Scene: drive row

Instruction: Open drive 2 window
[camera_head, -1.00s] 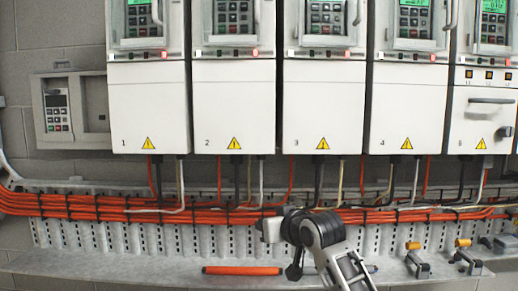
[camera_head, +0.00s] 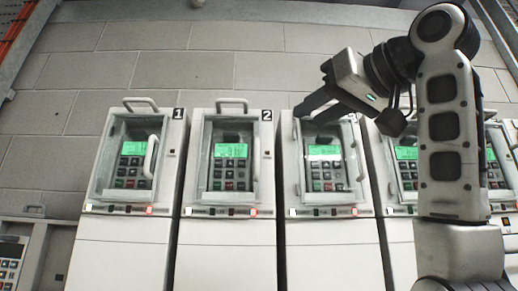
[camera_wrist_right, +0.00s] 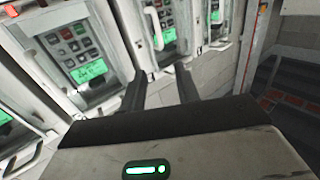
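Drive 2 (camera_head: 225,240) is the second white cabinet from the left in the head view, with a "2" label at its top right corner. Its clear window (camera_head: 231,165) looks closed over a lit green display and keypad. A narrow upright bar (camera_head: 256,160) shows at the window's right edge, probably its handle seen edge-on. My right gripper (camera_head: 302,112) is in front of the top of drive 3, right of drive 2. In the right wrist view its two fingers (camera_wrist_right: 161,82) are apart with nothing between them. My left gripper is not in view.
Drive 1 (camera_head: 125,240) stands to the left and drive 3 (camera_head: 330,250) to the right, each with a protruding window handle. Top handles stick up from the cabinets. My right arm covers part of the drives at right.

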